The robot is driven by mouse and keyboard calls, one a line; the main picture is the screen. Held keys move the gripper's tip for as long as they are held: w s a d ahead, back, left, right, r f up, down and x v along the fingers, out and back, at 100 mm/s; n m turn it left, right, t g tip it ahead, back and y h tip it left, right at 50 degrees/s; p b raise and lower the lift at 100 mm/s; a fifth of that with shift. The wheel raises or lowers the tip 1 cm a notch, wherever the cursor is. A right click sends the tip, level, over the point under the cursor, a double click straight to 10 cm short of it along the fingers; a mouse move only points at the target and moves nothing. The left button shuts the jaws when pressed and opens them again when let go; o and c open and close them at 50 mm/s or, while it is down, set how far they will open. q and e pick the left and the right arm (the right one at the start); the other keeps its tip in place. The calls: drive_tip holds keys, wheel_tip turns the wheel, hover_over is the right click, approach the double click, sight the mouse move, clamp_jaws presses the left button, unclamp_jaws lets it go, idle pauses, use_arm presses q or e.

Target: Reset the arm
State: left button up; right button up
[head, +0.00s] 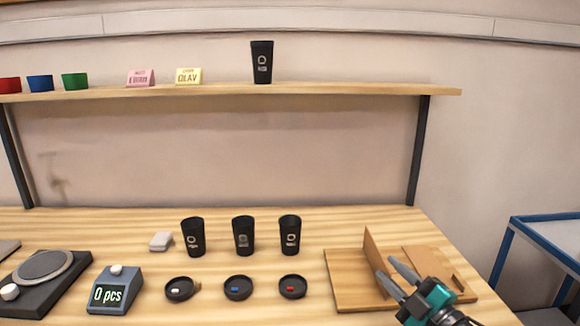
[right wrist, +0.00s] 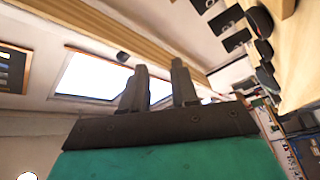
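My right gripper (head: 396,276) is at the lower right of the head view, above the wooden fixture on the table. Its two grey fingers are apart with nothing between them. The right wrist view also shows the right gripper (right wrist: 158,88) with its fingers apart and empty, with the ceiling and skylights behind. My left gripper does not show in either view.
Three black cups (head: 243,236) stand on the table (head: 150,222), with three black lids (head: 238,288) in front. A wooden fixture (head: 350,282) lies below the right gripper. A scale (head: 115,290) stands left. A shelf (head: 330,90) holds another black cup (head: 262,62). A blue-framed table (head: 545,240) stands right.

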drive_tip(key=s+d+f+m+g+h, duration=0.2)
drive_tip(key=s+f+m+g+h, duration=0.4)
drive_tip(key=s+f+m+h, duration=0.65)
drive_tip(key=s+a+f+m+g+y, duration=0.1)
drive_tip(key=s+m+g+y, duration=0.2)
drive_tip(key=s+g, duration=1.05)
use_arm(q)
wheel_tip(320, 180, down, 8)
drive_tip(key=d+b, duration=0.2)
drive_tip(key=b, duration=0.8)
use_arm(e)
drive_tip(key=w+a+f+n+t+y, duration=0.1)
drive_tip(key=w+a+f+t, duration=0.15)
drive_tip(key=f+t, duration=0.45)
drive_tip(key=w+a+f+t+y, duration=0.1)
drive_tip(key=a+f+t+y, duration=0.15)
drive_tip(key=f+t, duration=0.4)
use_arm(q)
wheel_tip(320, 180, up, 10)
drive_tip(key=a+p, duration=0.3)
drive_tip(key=p, duration=1)
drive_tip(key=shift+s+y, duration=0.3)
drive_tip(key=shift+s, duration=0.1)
use_arm(e)
wheel_tip(320, 180, up, 8)
drive_tip(key=s+d+h, duration=0.1)
drive_tip(key=shift+s+d+f+g+h, duration=0.2)
drive_tip(key=shift+s+d+g+h, duration=0.1)
drive_tip(key=shift+s+d, duration=0.05)
